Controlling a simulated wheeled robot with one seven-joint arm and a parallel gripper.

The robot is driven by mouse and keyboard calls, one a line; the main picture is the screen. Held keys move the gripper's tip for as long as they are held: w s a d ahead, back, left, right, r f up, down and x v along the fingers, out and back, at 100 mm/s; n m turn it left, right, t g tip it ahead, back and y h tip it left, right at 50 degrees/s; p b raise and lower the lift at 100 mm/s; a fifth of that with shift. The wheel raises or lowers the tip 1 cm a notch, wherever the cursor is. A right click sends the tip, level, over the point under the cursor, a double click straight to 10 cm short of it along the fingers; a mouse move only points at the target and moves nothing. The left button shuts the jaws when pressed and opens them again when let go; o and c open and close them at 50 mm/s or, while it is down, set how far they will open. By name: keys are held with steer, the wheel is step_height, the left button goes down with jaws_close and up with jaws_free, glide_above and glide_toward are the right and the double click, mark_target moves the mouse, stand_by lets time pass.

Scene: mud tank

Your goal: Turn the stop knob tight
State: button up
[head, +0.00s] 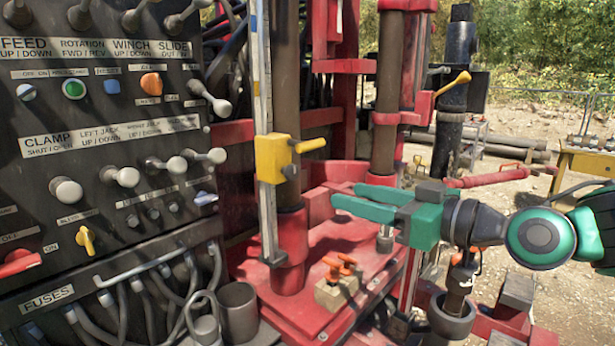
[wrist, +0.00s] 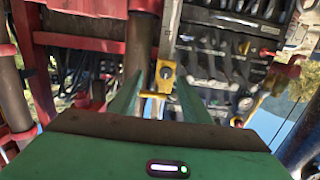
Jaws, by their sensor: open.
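A yellow stop block (head: 272,160) sits on a pale upright rail, left of my gripper in the head view. The block also shows in the wrist view (wrist: 166,84), with the yellow knob (wrist: 152,94) between my finger lines. My green gripper (head: 345,196) is open and empty, right of the block and a little lower, apart from it. In the wrist view my fingers (wrist: 160,88) point toward the block. No label marks the stop knob.
A dark control panel (head: 105,130) with several levers stands at the left. Red rig posts and a brown pipe (head: 388,90) stand behind my gripper. A red base plate (head: 330,250) with a small orange-handled block (head: 338,288) lies below.

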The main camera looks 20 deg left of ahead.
mark_target(295, 172)
steer(key=shift+y, duration=0.4)
steer(key=x, duration=0.4)
steer(key=s+r+x, duration=0.1)
steer(key=x, duration=0.3)
steer(key=r+x, duration=0.1)
steer(key=x, duration=0.3)
steer(key=shift+s+a, duration=0.2)
steer(key=c, duration=1)
